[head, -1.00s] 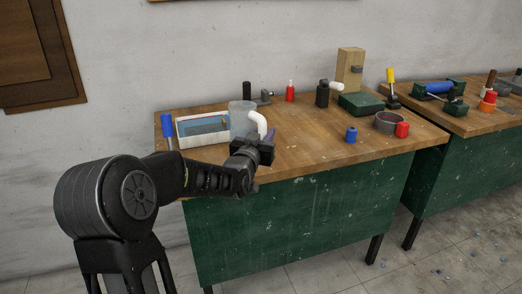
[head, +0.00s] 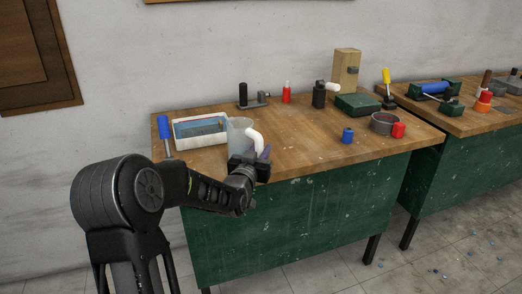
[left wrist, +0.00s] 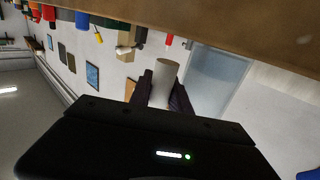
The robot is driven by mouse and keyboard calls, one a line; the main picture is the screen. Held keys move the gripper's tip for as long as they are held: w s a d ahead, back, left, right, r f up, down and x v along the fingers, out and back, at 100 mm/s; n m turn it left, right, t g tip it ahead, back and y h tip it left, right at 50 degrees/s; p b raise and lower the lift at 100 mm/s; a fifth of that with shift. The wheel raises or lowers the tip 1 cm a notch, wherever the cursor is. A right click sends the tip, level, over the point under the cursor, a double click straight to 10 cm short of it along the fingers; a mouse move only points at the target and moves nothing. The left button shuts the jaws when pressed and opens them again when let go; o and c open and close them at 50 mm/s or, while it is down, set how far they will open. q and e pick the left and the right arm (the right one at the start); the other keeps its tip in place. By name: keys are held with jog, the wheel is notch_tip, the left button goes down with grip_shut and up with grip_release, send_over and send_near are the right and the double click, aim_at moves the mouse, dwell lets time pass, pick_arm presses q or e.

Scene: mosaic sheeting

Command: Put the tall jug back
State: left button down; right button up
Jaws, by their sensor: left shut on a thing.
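The tall jug (head: 238,136) is a translucent grey vessel with a white handle (head: 255,141). It stands upright near the front left of the wooden workbench (head: 300,150). My left gripper (head: 249,163) is shut on the handle, on the side nearer me. In the left wrist view the pale handle (left wrist: 164,75) sits between the two dark fingers (left wrist: 163,95), with the jug's clear wall (left wrist: 214,78) beyond it. The jug's base is hidden behind my gripper, so I cannot tell whether it touches the bench. My right gripper is not in view.
A white tray (head: 178,140) with blue contents lies just behind and left of the jug. A blue-handled tool (head: 164,127) stands left of the tray. A black-handled metal piece (head: 243,95) and red bottle (head: 286,92) stand at the back. The bench middle is clear.

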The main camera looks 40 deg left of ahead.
pick_arm(q)
jog(key=shift+f, duration=0.1)
jog(key=c, duration=1.2)
grip_release()
jog(key=shift+r, duration=0.2)
jog(key=shift+s+d+f, duration=0.1)
jog(key=shift+s+f, duration=0.05)
jog(key=shift+s, duration=0.15)
jog(key=b+v, duration=0.1)
jog(key=v, duration=1)
jog(key=shift+s, duration=0.2)
